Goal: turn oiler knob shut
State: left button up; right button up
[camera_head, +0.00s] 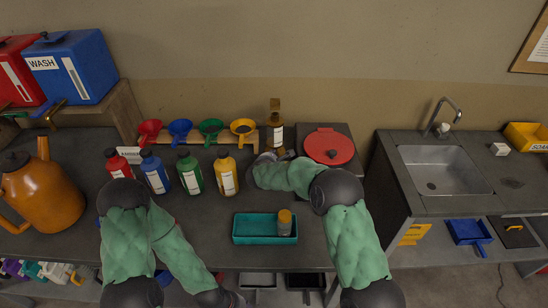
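A dark bottle with a white label and a brown top (275,128) stands at the back of the bench, beside the funnel rack; it may be the oiler, but I cannot make out a knob on it. My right arm reaches across the bench, and its gripper (279,155) is just in front of the bottle's base. The fingers are small and partly hidden by the wrist, so I cannot tell whether they touch it or how far they are open. My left gripper (236,301) is low at the bench's front edge, mostly hidden by its own arm and the frame bottom.
Red, blue, green and yellow bottles (190,172) stand in front of a rack of coloured funnels (211,130). A teal tray (254,229) holds an orange-capped jar (285,222). A red round lid (329,147) lies right. An orange can (40,188) stands left; a sink (443,170) is far right.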

jog(key=v, duration=1)
jog(key=shift+s+d, duration=0.1)
